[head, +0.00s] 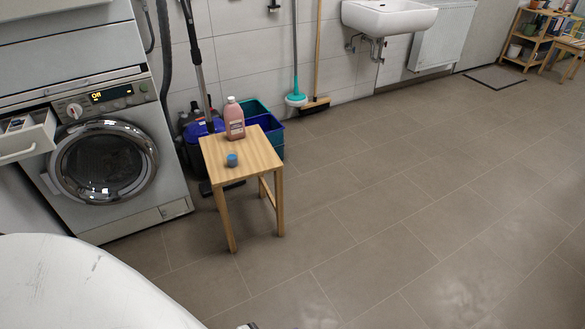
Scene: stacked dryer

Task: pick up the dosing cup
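The dosing cup is a small blue cup (232,160) on a wooden stool (255,150), near the front left part of its top. A pink bottle (235,122) with a light cap stands upright behind the cup on the same stool. The cup stands apart from the bottle, and nothing is touching it from my side. Neither of my grippers can be made out in the head view. A tiny dark piece shows at the bottom edge, too cut off to identify.
A washing machine (130,205) with its detergent drawer (25,138) pulled out stands left of the stool. Blue and green bins (270,128) and a vacuum cleaner (203,128) are behind the stool. A sink (388,18) hangs on the wall. Tiled floor (400,210) is clear to the right.

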